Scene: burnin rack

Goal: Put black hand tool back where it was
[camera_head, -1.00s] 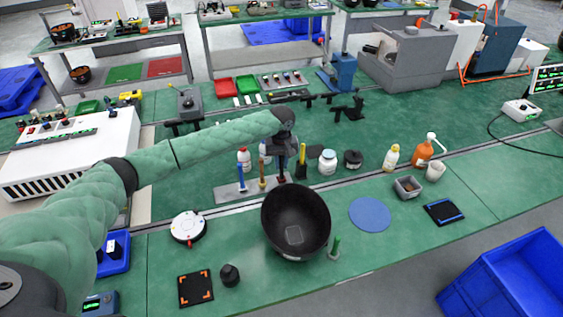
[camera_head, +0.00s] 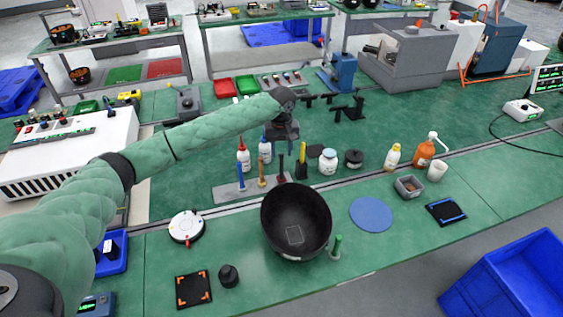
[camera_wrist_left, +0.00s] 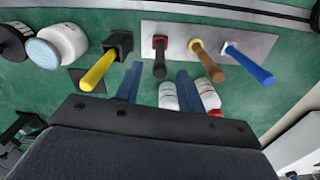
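The black hand tool (camera_head: 281,166) stands upright at the right end of the grey rack plate (camera_head: 228,193). In the left wrist view the tool (camera_wrist_left: 160,56) has a dark handle with a red collar and is seated at the plate. Beside it stand a brown-handled tool (camera_head: 262,172) and a blue-handled tool (camera_head: 241,178). My left gripper (camera_head: 282,140) is behind and above the black tool in the head view. In the wrist view its two fingers (camera_wrist_left: 158,86) are apart with nothing held between them, and the handle is beyond their tips. My right gripper is out of view.
A yellow-handled tool (camera_head: 302,160) stands in a black holder close by. White bottles (camera_head: 243,157) stand behind the plate, near the gripper. A white jar (camera_head: 328,162) stands to the right. A large black bowl (camera_head: 296,240) is in front.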

